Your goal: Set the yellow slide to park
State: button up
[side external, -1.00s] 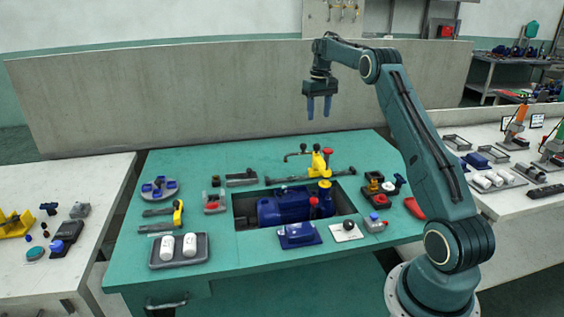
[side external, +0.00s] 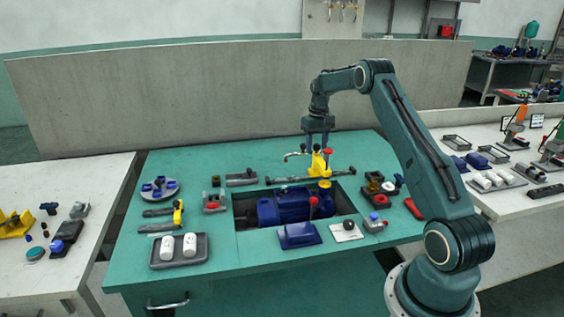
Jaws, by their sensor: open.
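A yellow slide (side external: 319,166) sits upright on a long dark rail (side external: 285,179) behind the pump well, right of the rail's middle. A red top part shows at its right. My gripper (side external: 317,148) points straight down right at the slide's top, with its fingers apart. The fingers cover part of the slide's top, and I cannot tell whether they touch it. A second yellow piece (side external: 178,212) lies at the right end of dark bars on the left of the bench. I see no readable park mark.
A blue pump (side external: 290,203) lies in the recessed well in front of the rail. A bent metal spout (side external: 294,155) stands close left of the slide. Dark blocks with knobs (side external: 379,190) stand to the right. The bench's back left is clear.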

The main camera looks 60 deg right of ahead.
jog(key=shift+f, duration=0.3)
jog(key=shift+c, duration=0.5)
grip_shut()
jog(key=s+d, duration=0.8)
jog(key=shift+s+d, duration=0.25)
jog(key=shift+d, duration=0.05)
jog(key=shift+r, duration=0.1)
jog(key=shift+o, duration=0.3)
grip_release()
jog(key=shift+s, duration=0.1)
jog(key=shift+o, duration=0.2)
